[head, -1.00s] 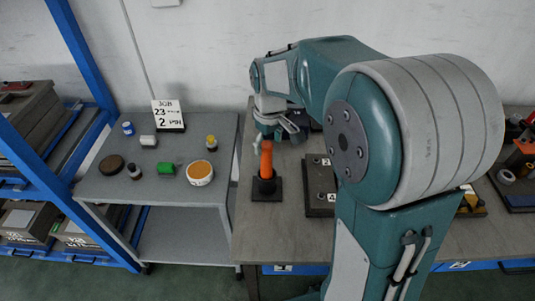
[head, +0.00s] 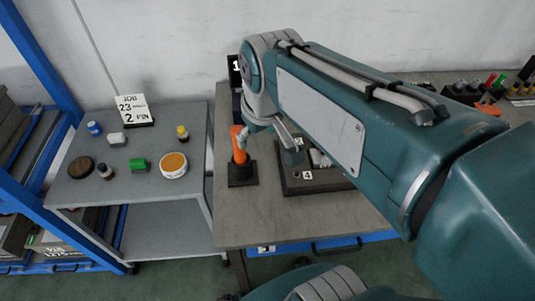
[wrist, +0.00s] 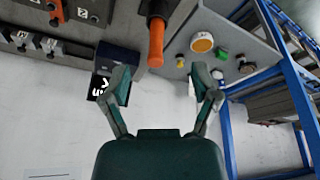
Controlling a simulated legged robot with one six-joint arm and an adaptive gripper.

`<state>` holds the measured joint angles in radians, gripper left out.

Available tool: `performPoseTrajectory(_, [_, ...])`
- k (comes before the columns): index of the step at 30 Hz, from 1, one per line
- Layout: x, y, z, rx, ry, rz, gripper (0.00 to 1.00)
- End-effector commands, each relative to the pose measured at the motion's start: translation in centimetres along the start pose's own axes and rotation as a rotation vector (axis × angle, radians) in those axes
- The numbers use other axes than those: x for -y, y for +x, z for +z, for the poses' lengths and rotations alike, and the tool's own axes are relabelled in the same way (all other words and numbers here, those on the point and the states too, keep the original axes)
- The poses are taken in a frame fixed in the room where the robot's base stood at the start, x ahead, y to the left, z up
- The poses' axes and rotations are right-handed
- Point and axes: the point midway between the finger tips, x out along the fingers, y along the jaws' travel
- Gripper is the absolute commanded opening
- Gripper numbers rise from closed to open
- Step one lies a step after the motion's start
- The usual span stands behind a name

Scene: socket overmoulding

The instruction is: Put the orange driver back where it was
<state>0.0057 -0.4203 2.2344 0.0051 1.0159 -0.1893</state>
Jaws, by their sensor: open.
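The orange driver (head: 239,147) stands upright in a black square-based holder (head: 242,175) on the left part of the workbench. My gripper (head: 268,138) is beside the driver's upper end, with one finger overlapping it in the head view. In the wrist view my gripper (wrist: 164,80) has its two fingers spread wide with nothing between the tips. The orange driver (wrist: 157,38) lies just beyond the tips there, its rounded end pointing toward the gap. I cannot tell whether a finger touches it.
A dark tray with numbered places (head: 310,185) is right of the holder, partly hidden by my arm. A grey side table (head: 140,195) holds small bottles, a round tin (head: 174,165) and a job sign (head: 134,109). Blue shelving (head: 40,70) stands left.

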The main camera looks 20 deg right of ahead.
Motion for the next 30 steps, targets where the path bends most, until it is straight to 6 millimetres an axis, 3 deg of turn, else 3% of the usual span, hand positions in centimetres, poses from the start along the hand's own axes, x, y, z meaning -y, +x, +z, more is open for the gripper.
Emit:
performPoseTrajectory(3, [0.7,-0.7,3.3,-0.079,0.074,0.013,0.78])
performPoseTrajectory(9, [1.3,-0.5,6.7,-0.164,0.163,0.019,0.78])
performPoseTrajectory(29, [1.4,-0.4,7.3,-0.179,0.181,0.019,0.78])
performPoseTrajectory(30, [1.4,-0.4,7.3,-0.179,0.181,0.019,0.65])
